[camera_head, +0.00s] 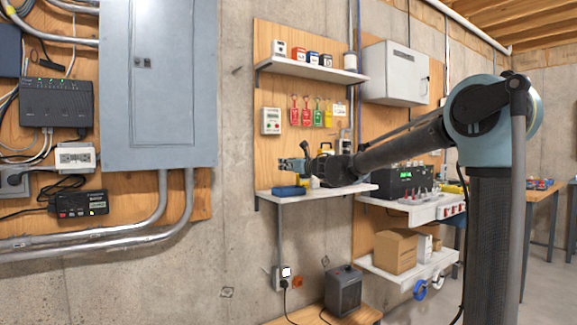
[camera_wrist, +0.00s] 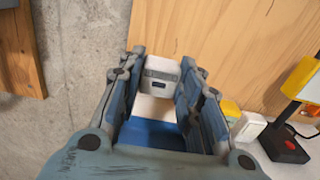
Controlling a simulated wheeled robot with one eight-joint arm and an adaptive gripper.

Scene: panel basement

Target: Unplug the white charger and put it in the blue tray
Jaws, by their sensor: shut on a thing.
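The white charger (camera_wrist: 160,72), a small white block with a grey band and a dark port, sits between the fingers of my gripper (camera_wrist: 162,60) in the wrist view. The fingers are shut on it from both sides. In the head view my gripper (camera_head: 291,164) is over the left end of the middle shelf, and I cannot make out the charger there. The blue tray (camera_head: 288,191) lies on that shelf under my gripper. Its blue surface (camera_wrist: 150,134) also shows below the charger in the wrist view, partly hidden by the gripper. The charger appears held above the tray, apart from it.
The white middle shelf (camera_head: 345,189) holds the tray. Right of my gripper are a white block (camera_wrist: 249,126) and a yellow-and-black item (camera_wrist: 303,80). An upper shelf (camera_head: 310,71) hangs above. A wall outlet (camera_head: 278,279) with a black cord is below.

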